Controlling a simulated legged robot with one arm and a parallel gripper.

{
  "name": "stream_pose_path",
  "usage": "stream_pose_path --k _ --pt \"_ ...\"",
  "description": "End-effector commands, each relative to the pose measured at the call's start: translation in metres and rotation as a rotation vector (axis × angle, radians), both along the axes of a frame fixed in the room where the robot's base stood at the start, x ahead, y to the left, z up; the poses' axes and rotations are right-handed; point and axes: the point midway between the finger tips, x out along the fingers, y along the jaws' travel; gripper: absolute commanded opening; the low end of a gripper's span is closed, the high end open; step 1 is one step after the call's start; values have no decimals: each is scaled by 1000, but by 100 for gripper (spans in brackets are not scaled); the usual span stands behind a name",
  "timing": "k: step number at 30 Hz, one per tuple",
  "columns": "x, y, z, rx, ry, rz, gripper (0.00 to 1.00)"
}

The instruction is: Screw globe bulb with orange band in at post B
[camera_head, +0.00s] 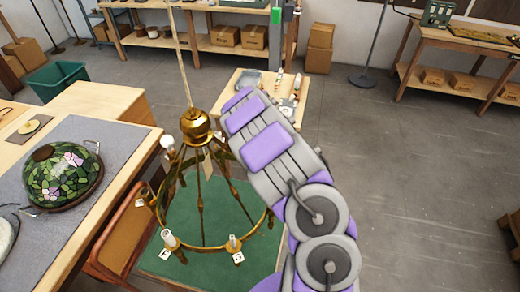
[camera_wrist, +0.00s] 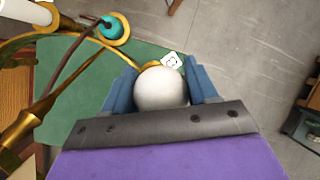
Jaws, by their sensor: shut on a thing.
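In the wrist view a white globe bulb (camera_wrist: 161,90) sits between the two blue fingers of my gripper (camera_wrist: 160,76), which is shut on it. No orange band shows on it; its far end is hidden. A gold piece of the lamp and a white tag (camera_wrist: 172,61) show just beyond the bulb; I cannot read the tag surely. The brass ring lamp (camera_head: 196,126) hangs over a green mat in the head view, its ring beside and partly behind my arm. Tags F (camera_head: 165,254) and G (camera_head: 238,257) face me. My arm hides my gripper there; I cannot pick out post B.
A teal-collared fitting (camera_wrist: 113,28) stands left of the bulb in the wrist view, near brass arms. A small wooden table (camera_head: 246,79) with small parts stands behind the lamp. A bench with a stained-glass shade (camera_head: 62,178) is at left.

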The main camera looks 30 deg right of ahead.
Motion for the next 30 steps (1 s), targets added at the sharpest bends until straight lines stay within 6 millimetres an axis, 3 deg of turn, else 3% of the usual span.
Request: stream_pose_path --k 2,14,15,24,30 --pt "-3 -1 -8 0 6 -16 29" --pt "-6 0 -3 0 13 -36 29" --pt "-6 0 -3 0 12 -36 61" --pt "-4 0 -2 -2 8 -34 88" --pt "-4 1 -1 -2 7 -33 88"
